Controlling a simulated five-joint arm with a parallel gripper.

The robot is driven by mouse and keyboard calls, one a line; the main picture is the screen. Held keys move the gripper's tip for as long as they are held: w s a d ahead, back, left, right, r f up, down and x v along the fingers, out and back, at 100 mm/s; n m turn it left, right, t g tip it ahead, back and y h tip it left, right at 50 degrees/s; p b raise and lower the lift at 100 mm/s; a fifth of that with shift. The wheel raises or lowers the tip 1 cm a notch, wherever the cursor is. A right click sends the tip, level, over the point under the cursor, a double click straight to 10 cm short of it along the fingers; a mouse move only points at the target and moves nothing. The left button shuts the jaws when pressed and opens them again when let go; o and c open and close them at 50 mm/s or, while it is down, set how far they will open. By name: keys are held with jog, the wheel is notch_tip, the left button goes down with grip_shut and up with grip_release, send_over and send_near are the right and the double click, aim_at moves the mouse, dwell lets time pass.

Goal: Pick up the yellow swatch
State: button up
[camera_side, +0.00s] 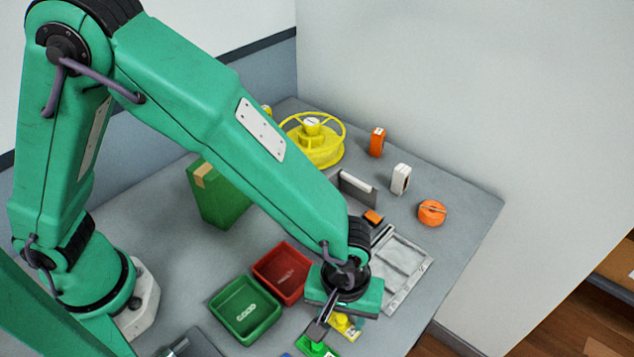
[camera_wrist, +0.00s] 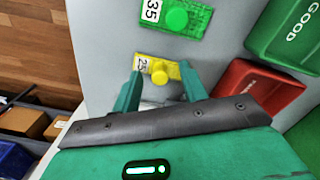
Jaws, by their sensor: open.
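The yellow swatch (camera_wrist: 158,69) is a small flat piece with a round knob and a white label reading 25. It lies on the grey table and also shows in the side view (camera_side: 345,325), partly hidden by my gripper. My gripper (camera_wrist: 162,73) is open and empty. In the wrist view its two green fingers stand either side of the swatch's knob end. I cannot tell how far above the table the fingertips are. In the side view my gripper (camera_side: 336,318) is right over the swatch, its fingertips largely hidden.
A green swatch (camera_wrist: 178,16) labelled 35 lies beside the yellow one. A green GOOD bin (camera_side: 245,309) and a red bin (camera_side: 283,272) stand close by. A grey tray (camera_side: 404,268) lies beyond my gripper. A yellow reel (camera_side: 316,142) and orange tape (camera_side: 432,212) are farther back.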

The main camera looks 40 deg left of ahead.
aim_at(342, 317)
jog(key=shift+c, duration=0.4)
grip_shut()
jog(key=shift+r, duration=0.1)
notch_tip(342, 317, up, 10)
dwell(0.6)
dwell(0.4)
